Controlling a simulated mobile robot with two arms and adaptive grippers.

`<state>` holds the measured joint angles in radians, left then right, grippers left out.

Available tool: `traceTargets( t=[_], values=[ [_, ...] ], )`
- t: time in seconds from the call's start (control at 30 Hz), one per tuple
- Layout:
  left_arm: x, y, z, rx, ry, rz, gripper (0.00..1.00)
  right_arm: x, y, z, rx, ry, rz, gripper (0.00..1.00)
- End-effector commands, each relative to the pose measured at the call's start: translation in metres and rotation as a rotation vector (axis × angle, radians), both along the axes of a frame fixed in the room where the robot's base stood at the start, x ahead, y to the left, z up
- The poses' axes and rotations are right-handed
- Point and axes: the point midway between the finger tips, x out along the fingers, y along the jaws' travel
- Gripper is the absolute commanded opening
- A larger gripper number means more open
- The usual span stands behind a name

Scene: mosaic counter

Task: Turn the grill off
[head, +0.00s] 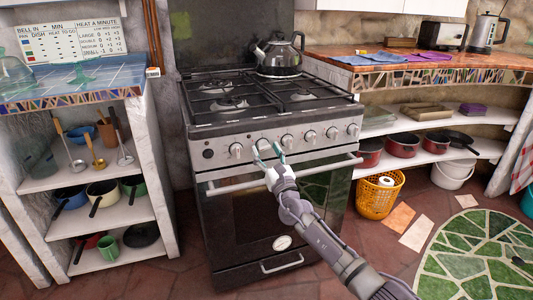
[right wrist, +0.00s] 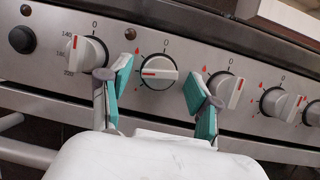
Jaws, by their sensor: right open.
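A silver stove (head: 250,215) with a row of knobs along its front panel stands in the middle of the head view. My right gripper (head: 272,154) is open in front of this panel. In the right wrist view, its teal fingertips (right wrist: 158,74) are on either side of one round knob (right wrist: 157,71). Its red line lies nearly level, not toward the 0 above it. I cannot tell whether the fingers touch it. A knob with temperature numbers (right wrist: 86,54) is to its left, and another knob (right wrist: 226,89) to its right. No label readably names the grill. My left gripper is not in view.
The oven door handle (head: 232,186) runs just below the knobs. A dark kettle (head: 280,57) sits on the back of the hob. Shelves with pans stand at both sides. A yellow basket (head: 377,197) is on the floor at the right.

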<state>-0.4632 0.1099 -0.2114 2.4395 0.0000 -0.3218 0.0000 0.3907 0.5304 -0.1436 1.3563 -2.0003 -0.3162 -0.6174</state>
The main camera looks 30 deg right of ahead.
Motion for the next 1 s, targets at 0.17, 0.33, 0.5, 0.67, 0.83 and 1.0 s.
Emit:
traceTargets(
  t=[0.17,0.33,0.5,0.67,0.83,1.0],
  values=[
    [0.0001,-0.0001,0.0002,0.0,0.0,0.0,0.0,-0.0001,0.0003,0.0001,0.0,0.0,0.0,0.62],
    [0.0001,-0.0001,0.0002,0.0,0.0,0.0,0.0,-0.0002,0.0002,0.0001,0.0,0.0,0.0,0.34],
    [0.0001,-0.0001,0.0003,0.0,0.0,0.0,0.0,-0.0003,-0.0001,0.0002,0.0,0.0,0.0,0.06],
    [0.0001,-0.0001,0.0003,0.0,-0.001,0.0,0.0,-0.0003,-0.0001,0.0002,0.006,-0.002,-0.001,0.04],
    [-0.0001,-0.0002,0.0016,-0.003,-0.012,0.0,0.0,-0.0001,0.0004,-0.0002,0.044,-0.011,0.0,0.04],
    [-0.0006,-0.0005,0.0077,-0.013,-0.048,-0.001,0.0,0.0004,0.0012,-0.0004,0.133,-0.032,0.0,0.04]
  ],
)
